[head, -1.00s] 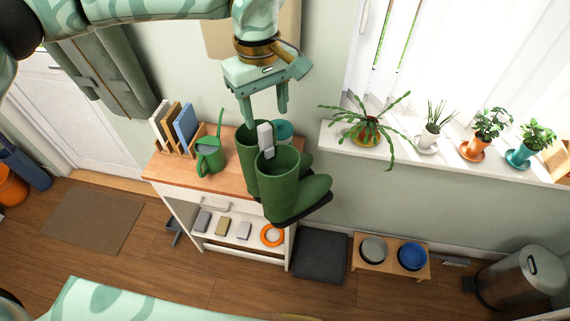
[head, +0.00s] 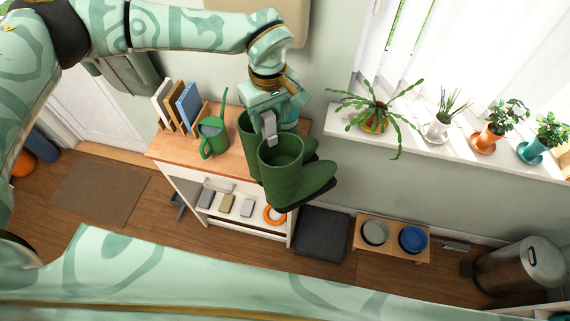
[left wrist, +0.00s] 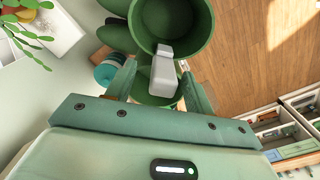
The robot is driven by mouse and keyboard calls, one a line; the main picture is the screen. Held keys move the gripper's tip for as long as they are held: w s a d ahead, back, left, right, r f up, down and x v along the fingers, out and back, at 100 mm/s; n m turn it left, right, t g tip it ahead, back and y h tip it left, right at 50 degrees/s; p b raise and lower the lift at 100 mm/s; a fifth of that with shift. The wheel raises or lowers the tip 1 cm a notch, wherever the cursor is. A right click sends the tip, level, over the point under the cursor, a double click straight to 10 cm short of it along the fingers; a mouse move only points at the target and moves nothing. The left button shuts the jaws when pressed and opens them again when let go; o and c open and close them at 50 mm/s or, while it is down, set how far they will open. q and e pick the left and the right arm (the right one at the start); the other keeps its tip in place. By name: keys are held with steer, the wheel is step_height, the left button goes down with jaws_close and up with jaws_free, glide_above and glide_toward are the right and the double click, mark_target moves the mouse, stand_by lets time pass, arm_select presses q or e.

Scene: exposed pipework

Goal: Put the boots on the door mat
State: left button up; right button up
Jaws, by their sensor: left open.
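A pair of dark green boots (head: 285,165) stands upright at the right end of the wooden-topped cabinet, toes to the right. A pale grey clip (left wrist: 163,75) sits at their rims, where the two shafts meet. My left gripper (head: 270,128) is directly above the boots, pointing down. In the left wrist view its open fingers (left wrist: 160,90) lie either side of the clip; I cannot tell whether they touch it. The brown door mat (head: 100,192) lies flat and bare on the floor at left, before the white door. My right gripper is not in view.
A green watering can (head: 213,138) and upright books (head: 178,105) stand on the cabinet (head: 170,150), left of the boots. Plants line the window sill (head: 455,140) at right. A dark grey pad (head: 321,236) and a bowl stand (head: 393,240) are on the floor.

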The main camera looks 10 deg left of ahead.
mark_target(269, 127)
arm_select(q)
steer(key=f, duration=0.2)
steer(key=f+p, duration=0.1)
steer(key=f, duration=0.1)
steer(key=shift+a, duration=0.35)
steer(key=shift+f, duration=0.25)
jaws_close()
steer(key=shift+r, duration=0.1)
steer(key=shift+r, duration=0.1)
